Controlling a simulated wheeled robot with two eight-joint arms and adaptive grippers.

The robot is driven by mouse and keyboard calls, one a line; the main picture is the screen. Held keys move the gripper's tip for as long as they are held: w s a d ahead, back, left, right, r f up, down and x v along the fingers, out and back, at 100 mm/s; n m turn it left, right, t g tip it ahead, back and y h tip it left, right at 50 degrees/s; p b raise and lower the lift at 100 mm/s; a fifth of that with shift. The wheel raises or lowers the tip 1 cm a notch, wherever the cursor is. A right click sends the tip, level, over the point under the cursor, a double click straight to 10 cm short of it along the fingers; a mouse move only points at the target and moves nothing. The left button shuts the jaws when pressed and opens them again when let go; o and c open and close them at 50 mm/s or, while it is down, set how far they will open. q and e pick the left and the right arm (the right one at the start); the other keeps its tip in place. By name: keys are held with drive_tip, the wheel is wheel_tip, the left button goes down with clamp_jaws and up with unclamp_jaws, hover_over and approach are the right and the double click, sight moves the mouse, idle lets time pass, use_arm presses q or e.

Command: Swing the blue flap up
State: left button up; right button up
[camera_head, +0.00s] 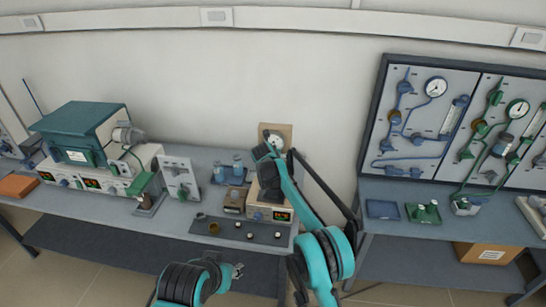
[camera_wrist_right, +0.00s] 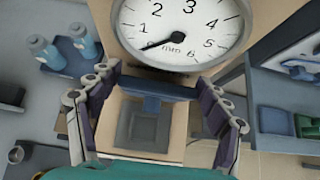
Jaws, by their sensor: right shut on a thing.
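The blue flap (camera_wrist_right: 152,87) is a short dark-blue bar in the right wrist view, just below a round white dial gauge (camera_wrist_right: 180,30). The two fingers of my right gripper (camera_wrist_right: 155,88) are at its two ends, shut on it. Below the flap is a tan box front with a grey square (camera_wrist_right: 142,125). In the head view my right gripper (camera_head: 265,152) is in front of the tan gauge panel (camera_head: 285,131) and hides the flap. My left gripper (camera_head: 238,270) is low in the head view, in front of the bench; its jaws are too small to read.
Blue-capped bottles (camera_head: 238,165) stand just left of my right gripper. A dark mat (camera_head: 205,226) with small items lies on the bench front. A teal-topped furnace (camera_head: 78,118) stands left. A valve board (camera_head: 430,105) is above the right table.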

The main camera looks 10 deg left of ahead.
drive_tip(key=shift+w+r, duration=0.1)
drive_tip(key=shift+r, duration=0.1)
drive_tip(key=o, duration=1.7)
drive_tip(key=shift+w+f, duration=0.1)
drive_tip(key=shift+f, duration=0.05)
drive_tip(key=v, duration=1.2)
